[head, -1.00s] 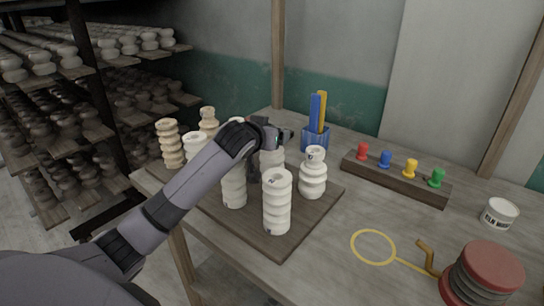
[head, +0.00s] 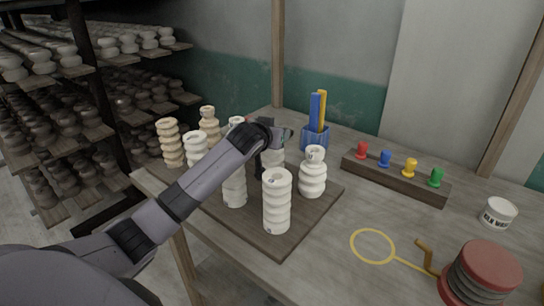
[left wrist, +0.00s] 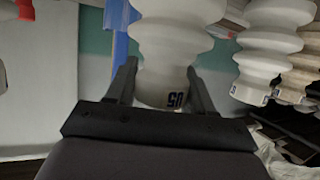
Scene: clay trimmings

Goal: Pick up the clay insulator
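Several pale ribbed clay insulators stand upright on a dark wooden board (head: 300,226) on the table. My left gripper (head: 272,150) reaches into the back of the group, at an insulator (head: 274,157) that my arm partly hides. In the left wrist view, which is upside down, this white insulator (left wrist: 165,50) with a dark printed label stands between the fingers of the left gripper (left wrist: 163,66). The fingers are apart, one on each side, very close to its body; firm contact does not show. My right gripper is not in view.
Close neighbours are a front insulator (head: 277,203), a right one (head: 313,174) and a left one (head: 235,186). Behind are a blue cup (head: 315,138) with tools and a peg block (head: 395,179). A white tub (head: 498,213) and a red-topped stack (head: 482,275) lie right.

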